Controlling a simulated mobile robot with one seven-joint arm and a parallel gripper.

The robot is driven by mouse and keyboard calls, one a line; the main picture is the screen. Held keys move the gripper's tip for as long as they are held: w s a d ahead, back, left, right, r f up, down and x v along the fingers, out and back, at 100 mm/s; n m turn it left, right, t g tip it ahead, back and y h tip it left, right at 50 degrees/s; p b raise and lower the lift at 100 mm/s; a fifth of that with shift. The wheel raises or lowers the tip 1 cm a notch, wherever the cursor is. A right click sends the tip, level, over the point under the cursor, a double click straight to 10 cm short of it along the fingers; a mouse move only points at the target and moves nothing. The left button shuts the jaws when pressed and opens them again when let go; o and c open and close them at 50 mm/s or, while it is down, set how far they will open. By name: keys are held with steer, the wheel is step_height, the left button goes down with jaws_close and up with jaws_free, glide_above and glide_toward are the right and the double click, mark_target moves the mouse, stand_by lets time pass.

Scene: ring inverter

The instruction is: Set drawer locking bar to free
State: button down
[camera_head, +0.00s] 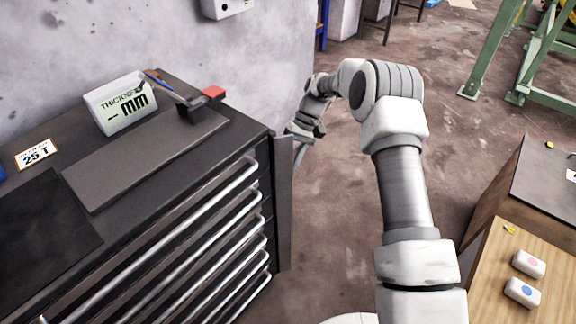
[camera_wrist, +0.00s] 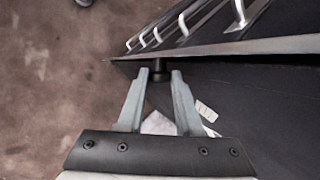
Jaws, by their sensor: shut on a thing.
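The drawer cabinet (camera_head: 262,142) stands at the left in the head view, with several long silver-handled drawers. The drawer locking bar (camera_head: 284,205) is a dark upright strip at the cabinet's right front corner. In the wrist view the bar (camera_wrist: 240,48) runs across the upper part, with the drawer handles beyond it. A small black knob (camera_wrist: 160,68) projects from the bar. My gripper (camera_wrist: 162,75) is shut on this knob, one fingertip on each side. In the head view my gripper (camera_head: 298,136) is at the bar's upper end, its fingertips partly hidden.
On the cabinet top are a white thickness box (camera_head: 122,103), a grey plate (camera_head: 145,160) and a red-tipped tool (camera_head: 200,101). A wall rises behind the cabinet. A wooden table (camera_head: 488,285) with two small button boxes stands at the lower right. The floor between is clear.

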steer(key=c, duration=0.6)
jaws_free()
steer(key=shift+s, duration=0.1)
steer(key=m, duration=0.2)
steer(key=s+d+m+t+y+b, duration=0.1)
steer(key=m, duration=0.1)
steer(key=shift+s+d+t+y, duration=0.1)
steer(key=shift+t+y, duration=0.2)
steer(key=m+t+b, duration=0.1)
steer(key=s+d+m+b, duration=0.1)
steer(key=m, duration=0.1)
steer(key=shift+s+f+t+y, duration=0.1)
steer(key=shift+t+y, duration=0.3)
steer(key=m+t+p, duration=0.2)
steer(key=m+t, duration=0.1)
steer(key=m, duration=0.2)
glide_toward(292, 176)
steer(key=v, duration=0.2)
steer(key=s+v, duration=0.1)
steer(key=v, duration=0.5)
steer(key=shift+s+d+f, duration=0.1)
steer(key=shift+s+d, duration=0.15)
steer(key=shift+d, duration=0.2)
